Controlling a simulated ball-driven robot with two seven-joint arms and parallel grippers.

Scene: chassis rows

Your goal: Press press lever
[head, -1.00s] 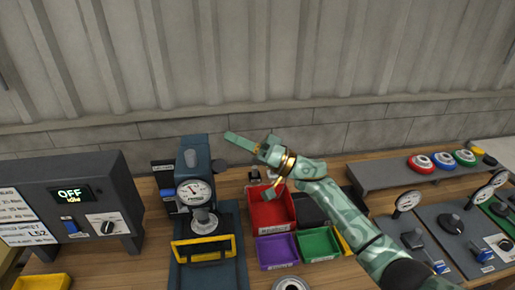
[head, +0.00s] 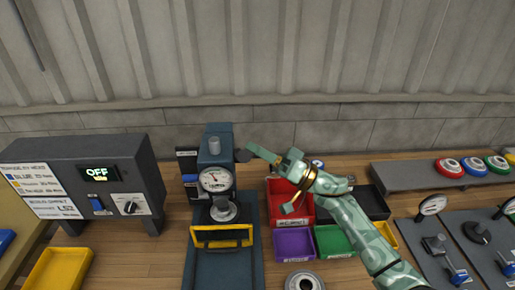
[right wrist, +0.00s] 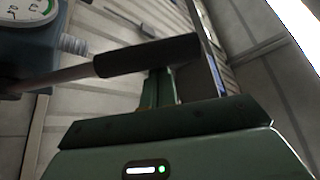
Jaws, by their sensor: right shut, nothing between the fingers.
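The blue press (head: 213,150) stands left of the middle in the head view, with a round gauge on its front. Its lever ends in a dark grip (head: 243,156) on the right side. In the right wrist view the lever's dark cylindrical grip (right wrist: 148,56) crosses in front of my fingers, on a pale rod. My green right gripper (head: 253,149) is shut and empty, its fingertips just above the grip in the head view. Whether they touch it I cannot tell. In the right wrist view the gripper (right wrist: 160,88) is partly hidden by the grip. My left gripper is not in view.
Red (head: 288,190), purple (head: 294,243) and green (head: 333,240) bins sit right of the press. A grey control box (head: 95,185) reading OFF stands left. A yellow tray (head: 58,272) lies in front of it.

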